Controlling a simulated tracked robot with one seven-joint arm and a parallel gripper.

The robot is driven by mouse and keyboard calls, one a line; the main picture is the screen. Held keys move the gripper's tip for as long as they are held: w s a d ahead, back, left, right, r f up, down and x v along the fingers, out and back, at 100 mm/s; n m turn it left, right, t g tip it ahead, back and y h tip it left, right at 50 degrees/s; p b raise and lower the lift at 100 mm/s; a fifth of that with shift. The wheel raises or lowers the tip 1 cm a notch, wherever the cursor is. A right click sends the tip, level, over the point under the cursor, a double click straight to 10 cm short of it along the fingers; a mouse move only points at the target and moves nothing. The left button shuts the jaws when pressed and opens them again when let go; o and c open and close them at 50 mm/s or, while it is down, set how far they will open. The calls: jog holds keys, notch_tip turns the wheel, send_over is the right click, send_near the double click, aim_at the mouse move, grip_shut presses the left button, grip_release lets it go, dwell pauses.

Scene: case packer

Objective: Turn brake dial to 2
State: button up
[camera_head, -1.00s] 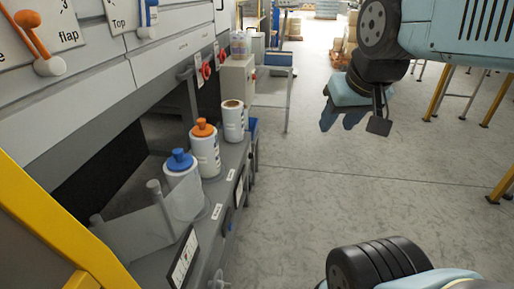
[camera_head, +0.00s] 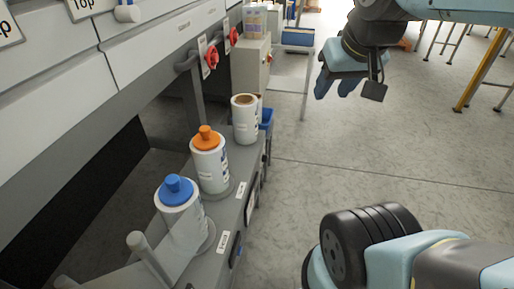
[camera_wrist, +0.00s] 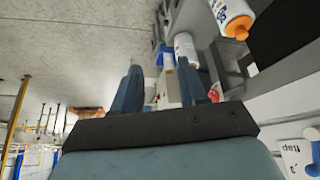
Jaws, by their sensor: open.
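I cannot make out a dial marked as the brake dial or any number 2. Small dark fittings and labels sit on the front face of the machine's grey ledge (camera_head: 207,262), too small to read. My gripper (camera_head: 332,88) hangs in open air to the right of the machine, well away from it, with its fingers pointing down. In the wrist view my gripper (camera_wrist: 160,88) shows two blue fingers apart with nothing between them.
On the ledge stand a blue-topped roll (camera_head: 180,210), an orange-topped roll (camera_head: 210,165) and a white roll (camera_head: 245,120). Red handwheels (camera_head: 211,58) are mounted behind. A grey cabinet (camera_head: 250,68) stands farther back. The floor (camera_head: 400,150) to the right is open.

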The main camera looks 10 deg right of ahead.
jog(key=shift+w+d, duration=0.2)
